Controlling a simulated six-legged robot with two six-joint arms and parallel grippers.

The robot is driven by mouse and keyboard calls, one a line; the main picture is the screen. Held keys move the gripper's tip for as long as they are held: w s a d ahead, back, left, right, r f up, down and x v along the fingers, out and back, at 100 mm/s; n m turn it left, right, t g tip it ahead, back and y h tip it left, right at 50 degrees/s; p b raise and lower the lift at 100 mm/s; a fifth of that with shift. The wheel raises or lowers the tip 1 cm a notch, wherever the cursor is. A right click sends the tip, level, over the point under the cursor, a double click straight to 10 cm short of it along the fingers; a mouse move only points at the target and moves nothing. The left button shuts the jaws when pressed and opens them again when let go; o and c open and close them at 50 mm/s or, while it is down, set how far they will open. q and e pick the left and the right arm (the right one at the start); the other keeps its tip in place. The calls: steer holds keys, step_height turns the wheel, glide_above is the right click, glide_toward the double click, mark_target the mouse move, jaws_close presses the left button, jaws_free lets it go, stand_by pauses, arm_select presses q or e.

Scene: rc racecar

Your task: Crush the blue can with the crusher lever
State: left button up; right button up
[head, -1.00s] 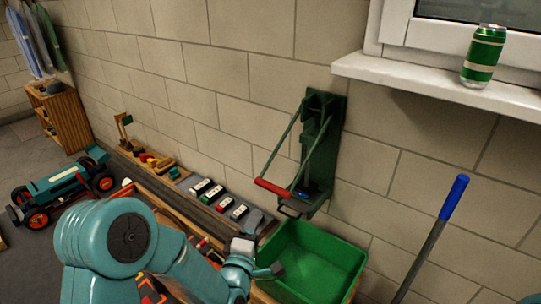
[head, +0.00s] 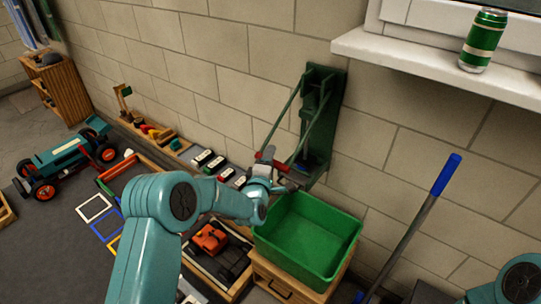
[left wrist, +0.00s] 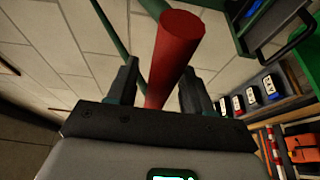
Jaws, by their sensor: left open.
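The green can crusher (head: 322,120) is fixed to the block wall, with its long lever arms slanting down to a red handle (head: 283,166). A small blue piece, seemingly the blue can (head: 298,151), shows low in the crusher, mostly hidden by the lever and my gripper. My left gripper (head: 273,168) is at the handle. In the left wrist view the red handle (left wrist: 177,50) lies between the two open fingers (left wrist: 160,82), with gaps at the sides. My right gripper is out of view.
A green bin (head: 310,240) stands on a wooden cabinet just below the crusher. A green can (head: 484,40) stands on the windowsill. A blue-handled pole (head: 447,175) leans at the right. Trays and a teal racecar (head: 65,155) lie left.

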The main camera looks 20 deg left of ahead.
arm_select(q)
steer(key=shift+w, duration=0.4)
steer(key=shift+c, duration=0.4)
